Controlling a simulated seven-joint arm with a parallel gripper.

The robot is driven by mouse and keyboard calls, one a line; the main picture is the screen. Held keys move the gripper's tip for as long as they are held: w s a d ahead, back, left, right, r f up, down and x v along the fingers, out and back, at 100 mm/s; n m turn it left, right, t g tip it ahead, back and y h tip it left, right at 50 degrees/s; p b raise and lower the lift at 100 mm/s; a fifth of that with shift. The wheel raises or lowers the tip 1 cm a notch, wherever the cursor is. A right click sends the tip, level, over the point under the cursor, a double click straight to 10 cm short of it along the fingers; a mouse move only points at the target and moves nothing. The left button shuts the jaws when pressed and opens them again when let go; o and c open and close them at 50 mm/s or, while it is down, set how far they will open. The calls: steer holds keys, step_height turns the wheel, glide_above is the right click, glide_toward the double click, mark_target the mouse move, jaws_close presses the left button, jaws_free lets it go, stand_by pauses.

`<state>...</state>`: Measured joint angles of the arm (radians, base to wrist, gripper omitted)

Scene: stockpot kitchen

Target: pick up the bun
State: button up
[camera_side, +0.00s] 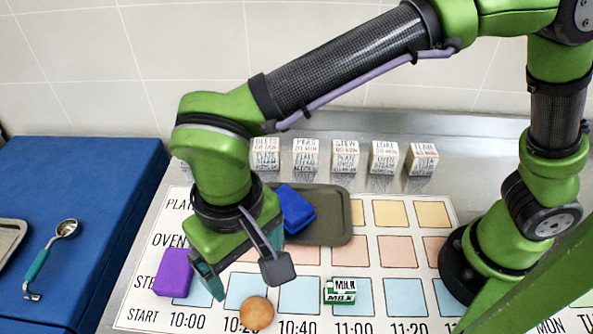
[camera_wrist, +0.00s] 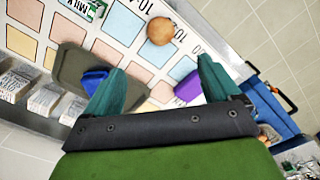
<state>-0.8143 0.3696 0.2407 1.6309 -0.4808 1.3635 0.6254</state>
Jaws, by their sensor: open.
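The bun (camera_side: 256,313) is a round, golden-brown thing on the START row of the printed chart, near the 10:20 label. It also shows in the wrist view (camera_wrist: 160,31), beyond my fingertips. My gripper (camera_side: 243,277) is open and empty above the chart, up and a little left of the bun in the side view. In the wrist view its two teal fingers (camera_wrist: 160,85) stand wide apart, with nothing between them. The bun is fully visible and apart from the fingers.
A purple block (camera_side: 173,273) lies left of my gripper. A blue block (camera_side: 295,208) sits on a grey-green tray (camera_side: 338,228) behind. Several labelled cubes (camera_side: 345,157) line the back. A ladle (camera_side: 50,259) lies on the blue surface at left.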

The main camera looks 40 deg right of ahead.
mark_target(257, 309)
step_height(257, 309, down, 16)
steer(key=shift+f, duration=0.1)
stand_by(0.5)
steer(key=shift+c, duration=0.2)
steer(key=c, duration=1.1)
